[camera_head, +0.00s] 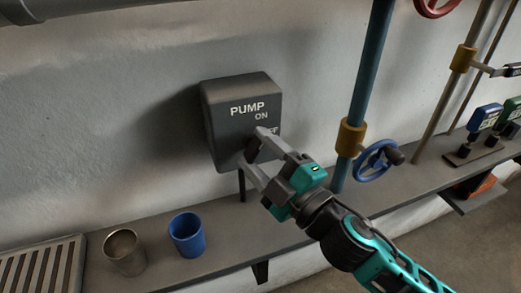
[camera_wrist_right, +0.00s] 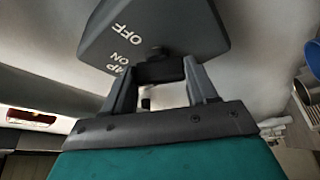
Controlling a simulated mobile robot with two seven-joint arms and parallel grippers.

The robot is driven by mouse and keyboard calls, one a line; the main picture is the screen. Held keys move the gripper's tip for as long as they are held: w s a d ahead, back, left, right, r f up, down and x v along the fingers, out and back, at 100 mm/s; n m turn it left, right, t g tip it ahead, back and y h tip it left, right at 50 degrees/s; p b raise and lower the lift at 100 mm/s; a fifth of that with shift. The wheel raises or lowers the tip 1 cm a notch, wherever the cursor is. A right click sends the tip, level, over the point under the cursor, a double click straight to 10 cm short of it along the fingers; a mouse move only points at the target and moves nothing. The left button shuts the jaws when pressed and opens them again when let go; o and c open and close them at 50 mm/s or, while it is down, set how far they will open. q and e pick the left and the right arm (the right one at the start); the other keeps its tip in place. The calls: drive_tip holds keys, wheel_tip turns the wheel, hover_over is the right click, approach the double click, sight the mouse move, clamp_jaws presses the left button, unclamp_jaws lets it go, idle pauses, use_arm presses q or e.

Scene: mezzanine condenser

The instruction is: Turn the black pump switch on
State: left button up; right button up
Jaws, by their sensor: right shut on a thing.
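The dark grey pump switch box (camera_head: 222,125) is fixed to the wall, marked PUMP, ON and, partly covered, OFF. My right gripper (camera_head: 256,151) is at the lower right of its front face and hides much of that area in the head view. In the right wrist view, the box (camera_wrist_right: 185,28) appears with its lettering upside down. There the right gripper (camera_wrist_right: 160,78) is shut on the black pump switch (camera_wrist_right: 158,69), with one finger on each side. I cannot tell clearly whether the switch points to ON or OFF. My left gripper is not in view.
A shelf (camera_head: 215,254) runs below the box, with a blue cup (camera_head: 187,238), a metal cup (camera_head: 124,254) and a slatted rack (camera_head: 40,270). To the right are a blue pipe (camera_head: 370,70), a blue valve wheel (camera_head: 374,161) and a red wheel (camera_head: 436,8).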

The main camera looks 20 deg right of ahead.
drive_tip(key=shift+r, duration=0.15)
drive_tip(key=o, duration=0.9)
drive_tip(key=shift+o, duration=0.8)
drive_tip(key=b+v, duration=0.2)
drive_tip(key=v, duration=1.1)
